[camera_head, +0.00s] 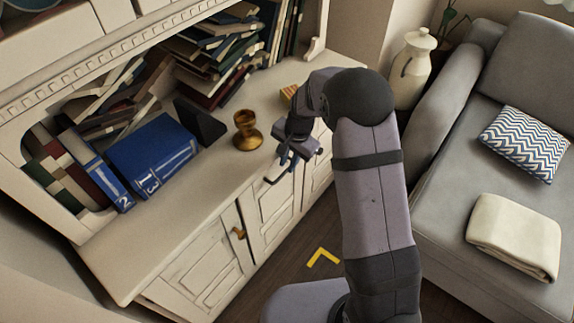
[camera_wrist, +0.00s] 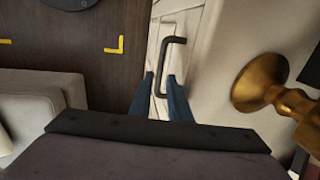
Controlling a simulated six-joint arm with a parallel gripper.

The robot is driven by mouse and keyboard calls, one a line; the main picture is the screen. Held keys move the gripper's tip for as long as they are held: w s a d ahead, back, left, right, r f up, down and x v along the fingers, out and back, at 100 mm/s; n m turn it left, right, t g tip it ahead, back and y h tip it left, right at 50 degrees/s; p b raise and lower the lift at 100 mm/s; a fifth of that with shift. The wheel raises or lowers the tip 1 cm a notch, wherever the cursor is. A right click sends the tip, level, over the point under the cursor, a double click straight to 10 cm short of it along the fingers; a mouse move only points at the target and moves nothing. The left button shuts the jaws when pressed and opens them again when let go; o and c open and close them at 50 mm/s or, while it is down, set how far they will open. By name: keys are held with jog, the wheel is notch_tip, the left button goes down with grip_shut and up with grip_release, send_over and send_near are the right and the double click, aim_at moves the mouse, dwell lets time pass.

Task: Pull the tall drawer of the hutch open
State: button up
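The hutch (camera_head: 175,235) is a cream cabinet with panelled fronts below its counter. A narrow panelled front (camera_wrist: 185,18) with a dark C-shaped bar handle (camera_wrist: 173,42) shows in the wrist view; I take it for the tall drawer, and it looks closed. In the head view the handle (camera_head: 272,181) shows just below my gripper. My gripper (camera_head: 290,160) hangs at the counter's front edge. In the wrist view its two blue fingers (camera_wrist: 162,78) are apart, with the handle's near end between them. I cannot tell whether they touch it.
A brass goblet (camera_head: 247,131) stands on the counter close to my gripper. Blue books (camera_head: 155,158) and a pile of books lie farther back. A grey sofa (camera_head: 450,215) stands to the right. Dark floor with a yellow corner mark (camera_head: 322,257) lies before the hutch.

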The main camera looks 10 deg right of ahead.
jog(key=shift+w+a+f, duration=0.1)
jog(key=shift+f, duration=0.55)
jog(key=shift+w+a+f, duration=0.1)
jog(key=shift+f, duration=0.55)
grip_shut()
jog(key=s+d+b, duration=0.5)
jog(key=s+d, duration=1.8)
jog(key=shift+s+d, duration=0.3)
grip_release()
